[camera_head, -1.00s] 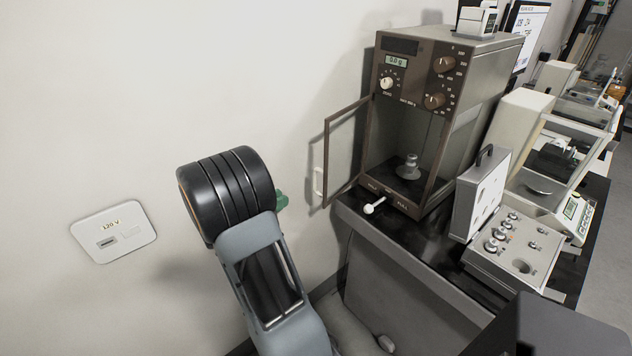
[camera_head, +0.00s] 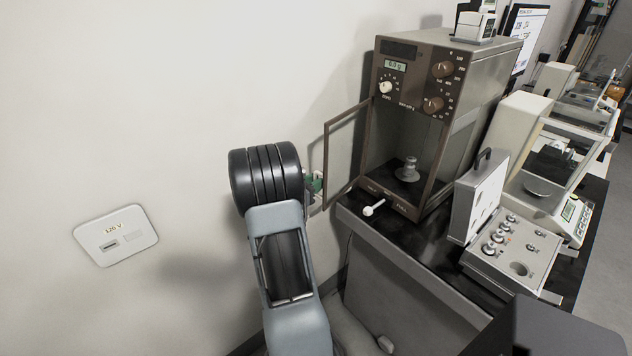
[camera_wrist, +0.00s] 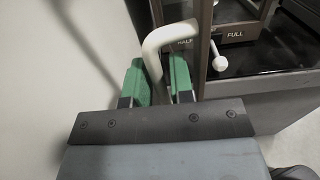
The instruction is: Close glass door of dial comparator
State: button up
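The dial comparator (camera_head: 462,135) is a brown and grey cabinet with knobs and a small display, standing on the black table. Its glass door (camera_head: 327,165) has a brown frame and stands swung open to the left. The white door handle (camera_wrist: 172,34) is bent and shows in the wrist view. My gripper (camera_head: 316,183) is at the handle, partly hidden by my arm in the head view. In the wrist view my gripper (camera_wrist: 158,72) has its green fingers apart, one on each side of the handle, with slight gaps visible.
A white-knobbed lever (camera_head: 374,208) sticks out below the chamber; it also shows in the wrist view (camera_wrist: 219,62). A metal weight (camera_head: 410,170) stands inside. A weight case (camera_head: 500,245) and a balance (camera_head: 550,180) are to the right. The wall is close on the left.

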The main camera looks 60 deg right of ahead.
jog(key=shift+d, duration=0.1)
jog(key=shift+c, duration=0.2)
grip_shut()
